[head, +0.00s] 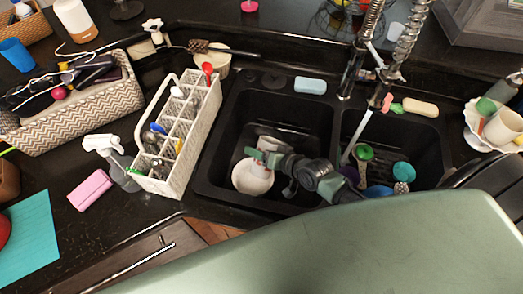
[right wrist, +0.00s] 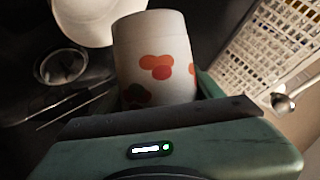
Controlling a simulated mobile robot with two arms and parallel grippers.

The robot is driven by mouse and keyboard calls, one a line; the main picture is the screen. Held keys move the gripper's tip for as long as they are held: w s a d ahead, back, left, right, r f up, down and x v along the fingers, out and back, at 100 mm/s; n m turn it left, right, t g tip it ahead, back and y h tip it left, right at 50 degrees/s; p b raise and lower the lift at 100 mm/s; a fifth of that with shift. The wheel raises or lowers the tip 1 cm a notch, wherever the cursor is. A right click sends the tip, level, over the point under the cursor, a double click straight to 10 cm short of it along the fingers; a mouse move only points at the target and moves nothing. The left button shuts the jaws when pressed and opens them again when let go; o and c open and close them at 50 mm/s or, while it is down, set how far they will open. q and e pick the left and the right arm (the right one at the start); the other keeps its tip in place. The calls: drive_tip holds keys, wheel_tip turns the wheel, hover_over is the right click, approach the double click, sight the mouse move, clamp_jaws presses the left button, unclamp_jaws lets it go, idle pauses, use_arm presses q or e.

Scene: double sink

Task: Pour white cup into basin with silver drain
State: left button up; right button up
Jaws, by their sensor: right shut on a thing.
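My right gripper (head: 262,155) reaches down into the left basin (head: 232,120) from the right. It is shut on a whitish cup (head: 270,143), which shows orange and red dots in the right wrist view (right wrist: 156,60). The cup seems to lie on its side, low in the basin; whether it touches the floor is unclear. A white bowl (head: 252,182) is beside it, also in the wrist view (right wrist: 86,20). A round, drain-like fitting (right wrist: 62,65) shows on the dark floor near the bowl. The right basin's (head: 425,133) drain is hidden by objects. My left gripper is not in view.
The right basin holds a green-topped item (head: 363,152), a teal item (head: 403,171) and other dishes. A white caddy (head: 178,140) stands left of the sink. The faucet (head: 350,75) rises behind the divider. Soap and sponges line the back rim.

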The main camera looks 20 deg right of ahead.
drive_tip(key=shift+w, duration=0.1)
drive_tip(key=shift+f+m+y+b, duration=0.3)
drive_tip(key=shift+f+b, duration=0.5)
drive_tip(key=shift+b, duration=0.05)
drive_tip(key=shift+f+g, duration=0.25)
drive_tip(key=shift+g, duration=0.15)
drive_tip(key=shift+a, duration=0.1)
drive_tip(key=shift+f+b, duration=0.1)
drive_tip(key=shift+b, duration=0.3)
drive_tip(key=shift+m+g+y, duration=0.4)
drive_tip(key=shift+m+y, duration=0.2)
drive_tip(key=shift+f+b, duration=2.45)
drive_tip(key=shift+b, duration=0.35)
drive_tip(key=shift+r+m+g+y+b, duration=0.3)
drive_tip(key=shift+r+m+g+b, duration=0.1)
drive_tip(key=shift+b, duration=0.05)
